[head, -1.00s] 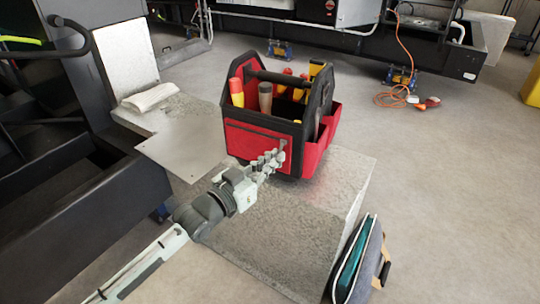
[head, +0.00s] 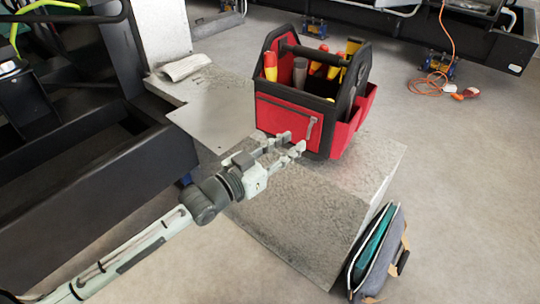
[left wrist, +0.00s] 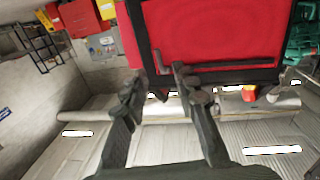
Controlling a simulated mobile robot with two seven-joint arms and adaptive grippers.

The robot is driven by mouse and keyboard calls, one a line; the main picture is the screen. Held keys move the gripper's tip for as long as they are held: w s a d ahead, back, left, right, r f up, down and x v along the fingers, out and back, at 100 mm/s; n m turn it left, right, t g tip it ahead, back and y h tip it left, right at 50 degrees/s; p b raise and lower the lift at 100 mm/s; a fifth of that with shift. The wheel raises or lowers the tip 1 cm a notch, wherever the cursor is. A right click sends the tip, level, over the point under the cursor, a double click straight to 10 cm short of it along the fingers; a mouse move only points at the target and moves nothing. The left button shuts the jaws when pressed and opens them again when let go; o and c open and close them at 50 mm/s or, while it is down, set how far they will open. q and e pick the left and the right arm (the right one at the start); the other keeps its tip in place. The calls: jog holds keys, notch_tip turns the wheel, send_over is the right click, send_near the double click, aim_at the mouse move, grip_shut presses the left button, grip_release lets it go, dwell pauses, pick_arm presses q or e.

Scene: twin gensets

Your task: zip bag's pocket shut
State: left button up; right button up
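The red and black tool bag (head: 285,112) stands upright on a grey speckled block. Its red front pocket has a dark zip line along the upper edge, and a grey pull tab (head: 311,128) hangs at the right end. My left gripper (head: 293,142) is open and empty, just in front of the pocket and below left of the tab, apart from it. In the left wrist view the red pocket (left wrist: 215,32) fills the top, and the tab (left wrist: 159,62) shows between the spread fingers (left wrist: 160,82). I cannot tell whether the zip is fully closed. My right gripper is out of view.
The block (head: 290,215) has bare top around the bag. A grey-blue bag (head: 376,255) leans by its right side. A folded cloth (head: 183,68) lies behind left, beside black machine framing (head: 80,165). An orange cable (head: 430,82) lies on the floor at right.

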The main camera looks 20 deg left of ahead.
pick_arm(q)
jog(key=v, duration=0.7)
jog(key=shift+s, duration=0.25)
jog(key=shift+a, duration=0.1)
jog(key=s+a+f+n+g+y, duration=0.1)
jog(key=s+a+f+g+y, duration=0.1)
jog(key=f, duration=0.5)
jog(key=s+a+f+g+y, duration=0.1)
jog(key=a+f+g+y, duration=0.1)
jog(key=f, duration=0.5)
jog(key=s+a+f+n+g+y, duration=0.1)
jog(key=s+a+f+g+y, duration=0.15)
jog(key=f, duration=0.45)
jog(key=s+a+f+n+g+y, duration=0.1)
jog(key=s+a+f+g+y, duration=0.2)
jog(key=s+f+g, duration=0.3)
jog(key=s+f, duration=0.5)
jog(key=s, duration=0.1)
jog(key=shift+s+n, duration=0.3)
jog(key=shift+s, duration=0.05)
